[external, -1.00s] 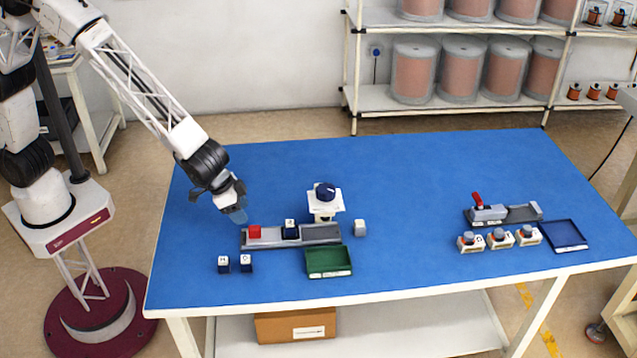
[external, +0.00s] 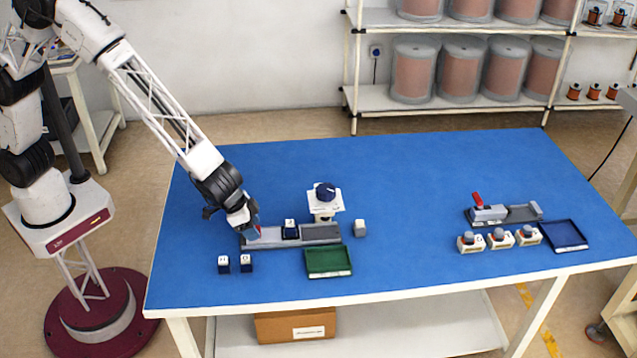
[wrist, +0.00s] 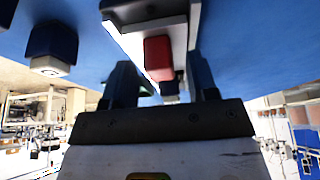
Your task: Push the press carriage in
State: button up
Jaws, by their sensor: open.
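A long grey rail (external: 320,234) lies on the blue table at the left, in front of a white press (external: 325,208) with a dark blue knob. A carriage block (external: 290,229), dark with a white top, sits on the rail below the press. My gripper (external: 252,232) is at the rail's left end and mostly hides the red block there in the external view. In the wrist view the red block (wrist: 158,58) shows between the two fingers of my gripper (wrist: 163,84). The fingers are apart; I cannot tell whether they touch it.
A second rail with a red lever (external: 478,201) is far right. The table's middle is clear.

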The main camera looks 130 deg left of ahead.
jog(key=shift+w+a+f, duration=0.1)
jog(key=shift+f, duration=0.2)
jog(key=shift+c, duration=0.3)
grip_shut()
